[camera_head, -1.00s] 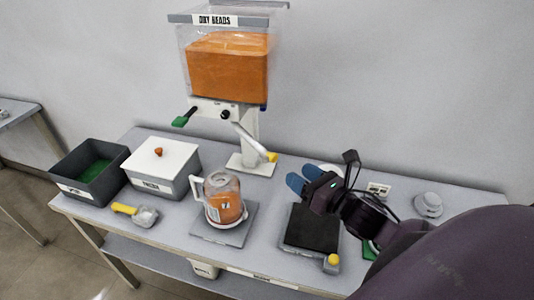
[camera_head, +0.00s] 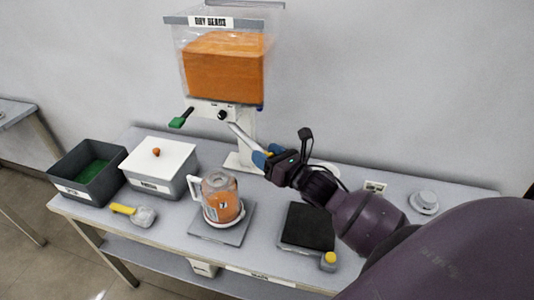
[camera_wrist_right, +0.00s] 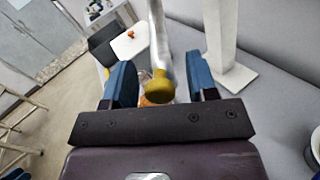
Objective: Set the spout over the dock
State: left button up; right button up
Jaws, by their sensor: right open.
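The dispenser's white spout (camera_head: 242,138) slants down to the right from below the orange-filled hopper (camera_head: 222,66). In the right wrist view the spout (camera_wrist_right: 157,35) with its yellow tip (camera_wrist_right: 160,88) lies between the two blue fingers of my right gripper (camera_wrist_right: 161,82), with gaps at both sides. My right gripper (camera_head: 267,155) is open at the spout's end in the head view and hides the yellow tip there. I cannot tell which piece is the dock; a grey plate (camera_head: 207,233) carries a clear jug (camera_head: 221,198). My left gripper is not in view.
A black pad (camera_head: 308,227) with a yellow knob (camera_head: 329,257) stands right of the jug. A green-lined bin (camera_head: 87,172), a white-lidded bin (camera_head: 160,165) and a yellow-handled scoop (camera_head: 133,213) are at left. A round grey piece (camera_head: 424,202) sits at right.

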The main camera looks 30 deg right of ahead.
jog(key=shift+w, duration=0.1)
jog(key=shift+c, duration=0.5)
grip_shut()
jog(key=shift+a, duration=0.1)
